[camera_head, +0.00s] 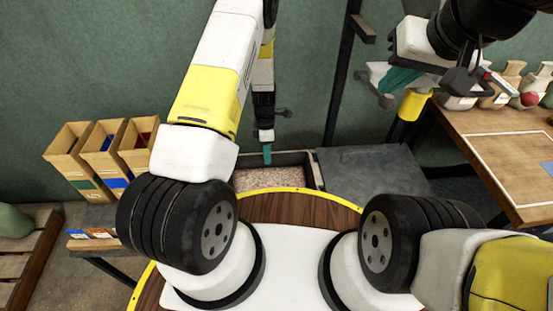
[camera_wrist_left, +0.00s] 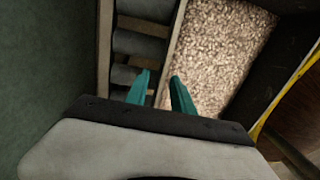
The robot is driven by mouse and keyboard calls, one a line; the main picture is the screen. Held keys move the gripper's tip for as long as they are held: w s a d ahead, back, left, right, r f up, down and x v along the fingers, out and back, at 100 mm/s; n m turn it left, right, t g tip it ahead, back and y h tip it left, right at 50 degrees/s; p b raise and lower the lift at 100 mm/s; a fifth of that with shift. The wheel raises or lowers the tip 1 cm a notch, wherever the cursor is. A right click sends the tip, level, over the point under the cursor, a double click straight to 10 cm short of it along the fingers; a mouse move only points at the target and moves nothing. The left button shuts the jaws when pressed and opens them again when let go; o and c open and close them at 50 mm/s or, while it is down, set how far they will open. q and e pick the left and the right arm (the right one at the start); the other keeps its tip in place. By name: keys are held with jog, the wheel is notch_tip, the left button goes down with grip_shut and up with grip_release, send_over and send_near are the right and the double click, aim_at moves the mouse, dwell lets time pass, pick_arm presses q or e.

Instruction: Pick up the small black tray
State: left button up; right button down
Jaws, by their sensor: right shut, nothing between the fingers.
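The small black tray (camera_head: 312,172) holds pale brown grain and sits beyond the round wooden top, in the middle of the head view. In the left wrist view its dark wall (camera_wrist_left: 272,62) borders the grain on the right. My left gripper (camera_head: 267,154) points down at the tray's far side. In the left wrist view its two teal fingers (camera_wrist_left: 160,78) are apart, with the tray's left edge running between them. I cannot tell whether they touch it. My right gripper (camera_head: 400,79) is shut and empty at the upper right, far from the tray.
Grey rollers (camera_wrist_left: 140,47) lie beside the tray. A grey flat surface (camera_head: 370,172) is right of it. Wooden bins (camera_head: 72,150) stand at the left. A wooden table (camera_head: 500,150) with several small bottles is at the right. A dark post (camera_head: 342,80) rises behind.

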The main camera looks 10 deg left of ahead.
aim_at(269, 174)
pick_arm(q)
jog(key=f, duration=0.4)
jog(key=s+f, duration=0.1)
jog(key=f, duration=0.2)
jog(key=shift+d, duration=0.3)
jog(key=shift+c, duration=0.2)
grip_shut()
dwell(0.9)
